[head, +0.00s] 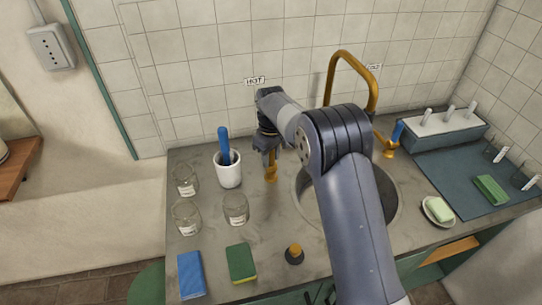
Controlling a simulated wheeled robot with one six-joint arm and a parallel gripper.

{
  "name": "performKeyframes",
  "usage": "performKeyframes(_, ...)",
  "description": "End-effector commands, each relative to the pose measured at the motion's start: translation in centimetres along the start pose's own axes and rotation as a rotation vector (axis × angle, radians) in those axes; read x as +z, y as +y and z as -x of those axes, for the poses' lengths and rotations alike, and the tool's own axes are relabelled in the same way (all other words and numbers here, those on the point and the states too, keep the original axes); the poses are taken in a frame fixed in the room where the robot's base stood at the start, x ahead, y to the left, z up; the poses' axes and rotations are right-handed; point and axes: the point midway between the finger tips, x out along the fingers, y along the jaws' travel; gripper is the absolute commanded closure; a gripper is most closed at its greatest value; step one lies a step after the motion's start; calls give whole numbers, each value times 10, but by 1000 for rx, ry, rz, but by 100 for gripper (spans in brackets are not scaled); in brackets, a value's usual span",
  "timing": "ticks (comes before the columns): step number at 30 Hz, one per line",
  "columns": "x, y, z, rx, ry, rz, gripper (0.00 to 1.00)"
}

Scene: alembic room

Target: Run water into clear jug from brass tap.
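The brass tap (371,88) arches up behind the sink (306,201); its lower spout is hidden behind my arm. A brass tap valve (271,173) stands left of the sink, under a "HOT" label. Another brass valve (388,150) with a blue lever stands to the right. My gripper (268,158) points down right at the top of the left valve; whether its fingers touch or grip it is too small to tell. Several clear glass vessels with labels stand on the left counter, one of them nearest the sink (236,209). I cannot tell which is the jug.
A white cup (229,173) with a blue-handled tool stands left of my gripper. A blue sponge (191,274), a green-yellow sponge (241,263) and a dark stopper (294,254) lie in front. A soap dish (438,211) and a drying mat (460,183) with a rack are at right.

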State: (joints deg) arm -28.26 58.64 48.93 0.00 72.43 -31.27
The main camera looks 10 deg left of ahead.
Motion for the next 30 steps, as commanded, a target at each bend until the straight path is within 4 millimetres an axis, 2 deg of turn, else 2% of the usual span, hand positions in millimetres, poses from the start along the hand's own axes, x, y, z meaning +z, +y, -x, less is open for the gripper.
performKeyframes(1, 0, 0, 0, 0, 0, 0, 71)
performKeyframes(12, 0, 0, 0, 0, 0, 0, 100)
performKeyframes(23, 0, 0, -2, 7, 10, 0, 100)
performKeyframes(30, 4, -3, -6, 60, 90, 0, 100)
